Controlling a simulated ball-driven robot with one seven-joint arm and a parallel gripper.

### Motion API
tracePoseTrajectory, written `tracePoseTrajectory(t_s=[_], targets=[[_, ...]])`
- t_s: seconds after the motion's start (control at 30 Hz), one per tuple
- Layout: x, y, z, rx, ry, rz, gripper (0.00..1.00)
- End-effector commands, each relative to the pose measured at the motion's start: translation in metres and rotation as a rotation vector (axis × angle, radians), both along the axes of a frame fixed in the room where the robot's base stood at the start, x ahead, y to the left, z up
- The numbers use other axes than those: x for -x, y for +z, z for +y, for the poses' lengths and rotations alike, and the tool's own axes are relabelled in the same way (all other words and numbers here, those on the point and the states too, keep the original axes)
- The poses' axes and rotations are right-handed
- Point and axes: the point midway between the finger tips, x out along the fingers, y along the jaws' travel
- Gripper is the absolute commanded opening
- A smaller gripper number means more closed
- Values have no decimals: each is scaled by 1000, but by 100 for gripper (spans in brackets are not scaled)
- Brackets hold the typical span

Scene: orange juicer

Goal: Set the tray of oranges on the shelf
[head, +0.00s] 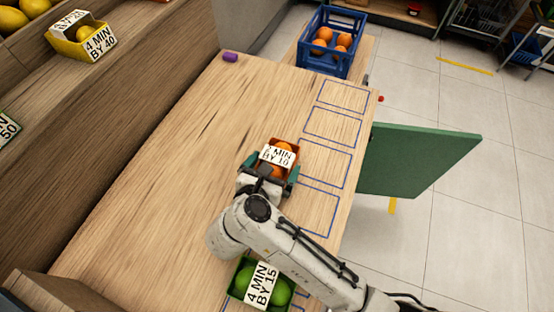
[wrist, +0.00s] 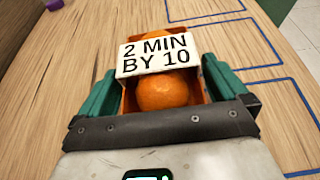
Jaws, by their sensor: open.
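The tray of oranges (head: 289,147) is a small orange tray with a white label reading "2 MIN BY 10". It is on or just above the wooden table (head: 165,160); I cannot tell which. It also shows in the wrist view, with an orange (wrist: 162,90) in front of the label. My gripper (head: 271,177) is at the tray's near side, with one green finger on each side of it. The fingers are open in the wrist view (wrist: 160,92). The shelf (head: 110,95) is at the upper left, with a yellow tray of fruit (head: 85,40) on it.
A green tray of green fruit (head: 262,287) is below my arm, labelled "4 MIN BY 15". Blue outlined rectangles (head: 333,124) run along the table's right edge. A blue crate of oranges (head: 329,66) stands at the far end. A purple object (head: 230,57) lies at the far left corner.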

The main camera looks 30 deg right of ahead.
Motion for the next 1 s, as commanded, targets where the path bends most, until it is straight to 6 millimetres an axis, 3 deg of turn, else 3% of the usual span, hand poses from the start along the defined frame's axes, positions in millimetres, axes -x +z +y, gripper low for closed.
tracePoseTrajectory(t_s=[0.2, 0.73, 1.0], targets=[[0, 0, 0, 0, 0, 0, 98], [0, 1, 0, 1, 0, -2, 47], [0, 2, 0, 1, 0, -2, 46]])
